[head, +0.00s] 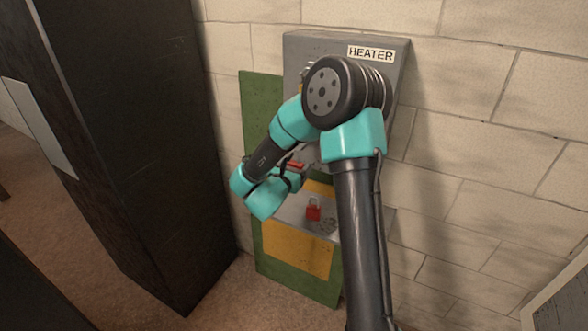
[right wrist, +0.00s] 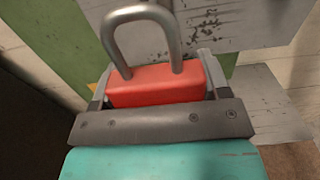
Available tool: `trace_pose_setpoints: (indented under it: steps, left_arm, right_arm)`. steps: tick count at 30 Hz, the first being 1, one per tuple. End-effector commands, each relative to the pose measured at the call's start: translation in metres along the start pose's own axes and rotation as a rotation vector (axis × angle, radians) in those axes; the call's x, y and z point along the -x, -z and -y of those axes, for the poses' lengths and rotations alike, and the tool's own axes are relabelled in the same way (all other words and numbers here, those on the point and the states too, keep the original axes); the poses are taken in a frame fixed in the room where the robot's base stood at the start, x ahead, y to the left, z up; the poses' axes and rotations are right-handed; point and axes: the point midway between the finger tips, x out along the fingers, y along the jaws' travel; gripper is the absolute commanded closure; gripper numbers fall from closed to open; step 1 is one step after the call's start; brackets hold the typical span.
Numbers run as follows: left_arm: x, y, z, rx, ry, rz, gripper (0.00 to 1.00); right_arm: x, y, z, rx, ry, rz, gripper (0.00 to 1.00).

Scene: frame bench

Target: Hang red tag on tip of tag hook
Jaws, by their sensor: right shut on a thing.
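My right gripper (head: 294,166) is shut on a red padlock (right wrist: 155,86) with a grey metal shackle (right wrist: 143,14). In the right wrist view the padlock's red body sits between the two fingers, with its shackle pointing away from the gripper. In the head view only a strip of red shows at the gripper, in front of the grey heater box. Another red item with a pale loop (head: 313,212) rests on the grey shelf below the gripper. I cannot make out a separate red tag or the tag hook. My left gripper is out of view.
The grey heater box (head: 300,44) is on the block wall, partly hidden by my right arm. A green panel (head: 260,110) with a yellow area (head: 290,250) stands below and left of it. A grey shelf (head: 289,211) juts out there. A tall dark cabinet (head: 130,130) stands close at left.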

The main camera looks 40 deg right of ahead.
Motion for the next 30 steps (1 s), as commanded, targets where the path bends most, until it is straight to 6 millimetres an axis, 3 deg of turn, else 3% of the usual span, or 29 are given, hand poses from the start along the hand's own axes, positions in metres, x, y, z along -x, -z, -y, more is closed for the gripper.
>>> trace_pose_setpoints:
  steps: [30]
  left_arm:
    - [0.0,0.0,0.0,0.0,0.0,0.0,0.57]
  right_arm:
    - [-0.048,0.004,0.0,-0.001,0.001,0.0,0.91]
